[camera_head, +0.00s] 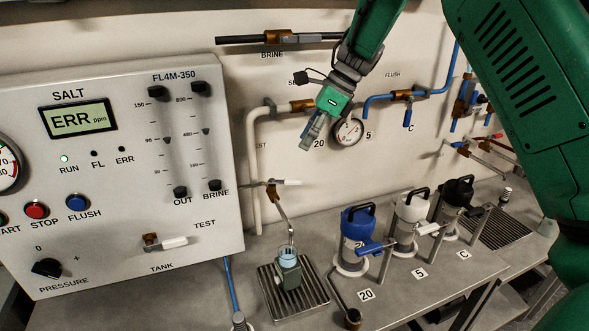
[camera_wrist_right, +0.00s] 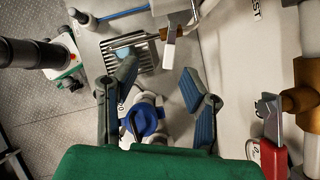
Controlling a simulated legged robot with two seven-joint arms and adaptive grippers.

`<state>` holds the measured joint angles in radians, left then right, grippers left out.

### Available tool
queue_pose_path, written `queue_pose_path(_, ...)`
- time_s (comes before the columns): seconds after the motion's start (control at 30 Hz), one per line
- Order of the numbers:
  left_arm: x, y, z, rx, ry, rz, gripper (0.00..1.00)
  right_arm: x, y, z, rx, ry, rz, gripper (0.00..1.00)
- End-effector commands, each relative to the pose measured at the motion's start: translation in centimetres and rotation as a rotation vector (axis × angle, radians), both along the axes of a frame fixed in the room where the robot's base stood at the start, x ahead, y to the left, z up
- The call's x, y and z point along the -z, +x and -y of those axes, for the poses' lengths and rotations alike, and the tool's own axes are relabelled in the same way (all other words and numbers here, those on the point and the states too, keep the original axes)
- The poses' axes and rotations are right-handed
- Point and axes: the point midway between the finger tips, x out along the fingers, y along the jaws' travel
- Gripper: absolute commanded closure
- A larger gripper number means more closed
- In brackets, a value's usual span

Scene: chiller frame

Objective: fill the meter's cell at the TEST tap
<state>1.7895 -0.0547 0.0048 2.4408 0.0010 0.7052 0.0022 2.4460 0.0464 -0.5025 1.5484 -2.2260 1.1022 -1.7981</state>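The meter (camera_head: 288,273), a small grey-green block, stands on the slatted drip tray (camera_head: 268,293). Its cell (camera_head: 290,253) on top looks pale blue; I cannot tell how full it is. The thin bent spout of the TEST tap (camera_head: 282,213) ends just above the cell. The tap's white lever (camera_head: 285,182) lies level, pointing right. My right gripper (camera_head: 308,140) hangs in the air above and right of the tap, apart from it. In the right wrist view its two fingers (camera_wrist_right: 160,88) are spread with nothing held between them. My left gripper is not in view.
The panel display (camera_head: 78,118) reads ERR. Blue (camera_head: 357,222), white (camera_head: 411,207) and black (camera_head: 458,192) filter housings stand right of the tray. A round gauge (camera_head: 348,131) and wall pipes lie behind my right gripper. A red lever (camera_wrist_right: 272,118) shows at right in the wrist view.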

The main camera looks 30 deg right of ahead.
Motion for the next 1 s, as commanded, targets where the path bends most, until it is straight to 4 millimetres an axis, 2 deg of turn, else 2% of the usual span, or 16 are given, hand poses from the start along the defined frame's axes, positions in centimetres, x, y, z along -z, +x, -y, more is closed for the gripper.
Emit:
queue_pose_path(0.03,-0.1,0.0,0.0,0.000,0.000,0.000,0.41,-0.7,-0.1,1.2,-0.030,-0.056,0.006,0.62)
queue_pose_path(0.1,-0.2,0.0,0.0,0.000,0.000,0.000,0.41,-1.0,-0.3,2.3,-0.058,-0.107,0.006,0.62)
queue_pose_path(0.27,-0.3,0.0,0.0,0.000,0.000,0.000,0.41,-0.4,-0.2,2.7,-0.078,-0.141,0.004,0.62)
queue_pose_path(0.37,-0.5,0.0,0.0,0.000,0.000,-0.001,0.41,1.0,0.1,2.2,-0.077,-0.139,0.000,0.62)
queue_pose_path(0.8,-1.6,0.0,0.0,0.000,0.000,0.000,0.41,9.2,1.9,-0.6,-0.076,-0.135,0.001,0.62)
queue_pose_path(1.0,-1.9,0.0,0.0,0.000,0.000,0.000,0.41,11.2,2.5,-1.3,-0.076,-0.135,0.003,0.62)
